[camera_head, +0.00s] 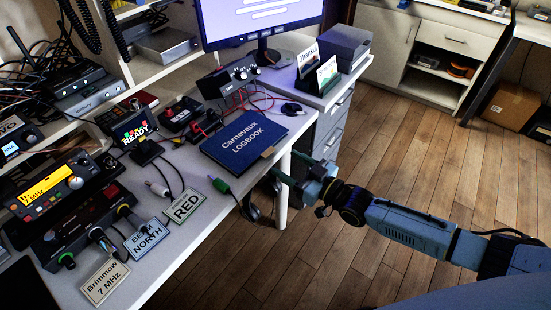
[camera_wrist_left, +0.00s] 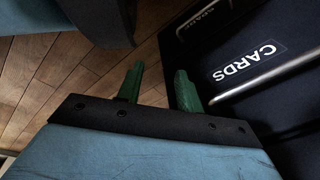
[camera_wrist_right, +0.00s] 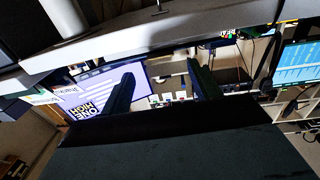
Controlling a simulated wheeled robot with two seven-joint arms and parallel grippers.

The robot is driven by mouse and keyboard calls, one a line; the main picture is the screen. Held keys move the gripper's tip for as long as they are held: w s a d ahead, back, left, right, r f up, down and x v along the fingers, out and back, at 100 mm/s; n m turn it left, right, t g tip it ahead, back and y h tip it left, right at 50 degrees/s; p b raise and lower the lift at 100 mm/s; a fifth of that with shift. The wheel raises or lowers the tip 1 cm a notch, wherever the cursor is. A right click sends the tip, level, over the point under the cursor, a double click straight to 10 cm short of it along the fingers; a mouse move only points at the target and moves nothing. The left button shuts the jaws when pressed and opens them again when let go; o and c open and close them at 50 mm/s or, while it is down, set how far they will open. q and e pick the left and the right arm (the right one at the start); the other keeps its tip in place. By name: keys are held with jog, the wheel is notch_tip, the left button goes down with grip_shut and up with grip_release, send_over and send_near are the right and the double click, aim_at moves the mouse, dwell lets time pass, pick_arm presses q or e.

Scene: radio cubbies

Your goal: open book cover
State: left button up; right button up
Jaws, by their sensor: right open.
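The dark blue book (camera_head: 228,146), lettered "Carnevaux LOGBOOK", lies shut and flat on the white desk, near its front edge. A small tan tab shows at its near right edge. My right gripper (camera_head: 289,168) is open, beside the desk edge just right of and below the book in the picture, apart from the cover. Its two spread fingers also show in the right wrist view (camera_wrist_right: 160,75), with nothing between them. I cannot make out the book there. My left gripper (camera_wrist_left: 159,72) is open and empty in the left wrist view, near a dark drawer front labelled "CARDS" (camera_wrist_left: 248,62).
A black control box (camera_head: 228,80) with red cables stands behind the book, and a dark mouse (camera_head: 291,109) lies to its right. Grey drawers (camera_head: 333,125) stand under the desk. Wood floor is open at right.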

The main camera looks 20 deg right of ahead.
aim_at(271, 154)
pick_arm(q)
jog(key=shift+w+d+r+b, duration=0.15)
jog(key=shift+w+r+b, duration=0.1)
jog(key=shift+w+r, duration=0.4)
jog(key=shift+w+d+r+b, duration=0.1)
jog(key=shift+w+r+b, duration=0.25)
jog(key=shift+w, duration=0.5)
pick_arm(e)
jog(key=shift+x, duration=2.65)
grip_shut()
